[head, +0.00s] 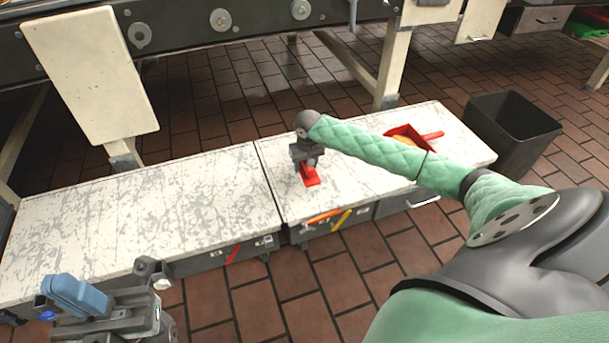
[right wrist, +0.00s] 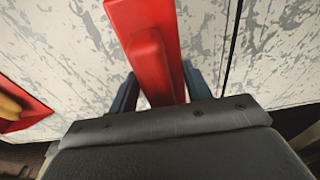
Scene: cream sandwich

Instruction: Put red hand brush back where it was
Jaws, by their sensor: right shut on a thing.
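The red hand brush (head: 309,177) is at the worn white bench top, near the seam between the two bench sections. My right gripper (head: 306,160) is above it and shut on it. In the right wrist view the brush (right wrist: 150,35) runs up between the two dark blue fingers (right wrist: 160,88); its bristles are hidden. I cannot tell whether the brush touches the bench. My left gripper (head: 76,295) is at the lower left, in front of the bench and apart from the brush; its finger gap is unclear.
A red dustpan (head: 432,135) with yellowish contents lies on the bench to the right, partly behind my right arm. A dark bin (head: 515,140) stands beyond the bench's right end. The left bench section (head: 140,220) is clear. A conveyor-like machine (head: 180,30) stands behind.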

